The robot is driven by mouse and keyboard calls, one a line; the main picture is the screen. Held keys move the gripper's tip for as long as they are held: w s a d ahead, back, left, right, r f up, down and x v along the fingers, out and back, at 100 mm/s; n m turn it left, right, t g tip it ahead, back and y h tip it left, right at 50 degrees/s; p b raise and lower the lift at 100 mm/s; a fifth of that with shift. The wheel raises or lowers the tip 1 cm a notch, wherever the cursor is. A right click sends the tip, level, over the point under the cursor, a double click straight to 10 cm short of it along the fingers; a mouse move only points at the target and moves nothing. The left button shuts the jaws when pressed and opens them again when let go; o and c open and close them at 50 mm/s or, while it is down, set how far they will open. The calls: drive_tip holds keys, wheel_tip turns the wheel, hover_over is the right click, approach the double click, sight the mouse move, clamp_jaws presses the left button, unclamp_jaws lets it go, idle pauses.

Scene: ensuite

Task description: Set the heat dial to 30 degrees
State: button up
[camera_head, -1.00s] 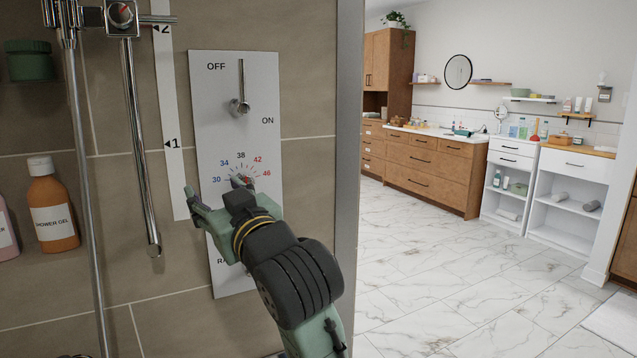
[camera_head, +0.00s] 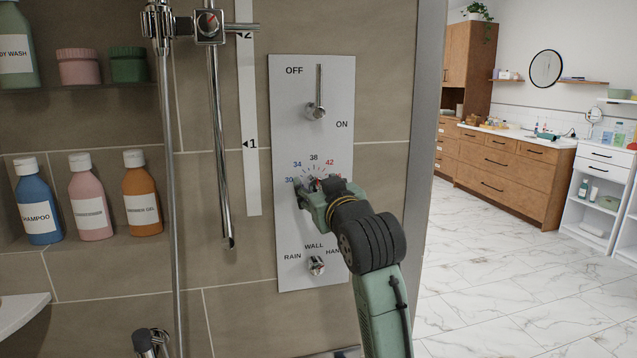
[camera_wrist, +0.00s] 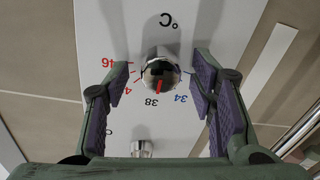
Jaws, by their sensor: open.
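The heat dial is a small round chrome knob, seen end-on in the wrist view (camera_wrist: 160,74), with a red mark pointing close to 38. In the head view my gripper mostly hides it, and the printed 30 (camera_head: 289,180) shows at the scale's left end. My green gripper (camera_wrist: 158,66) is open, one finger on each side of the dial, with a visible gap on both sides. In the head view my gripper (camera_head: 322,192) is in front of the scale on the white panel (camera_head: 290,130).
The ON/OFF lever (camera_head: 316,110) is above the dial. The RAIN/WALL/HAND knob (camera_head: 316,265) is below. A vertical chrome pipe (camera_head: 221,160) runs left of the panel. Bottles (camera_head: 92,200) stand on a niche shelf farther left. Open floor lies to the right.

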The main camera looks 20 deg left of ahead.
drive_tip(key=shift+w, duration=0.1)
drive_tip(key=shift+c, duration=0.5)
drive_tip(key=c, duration=1)
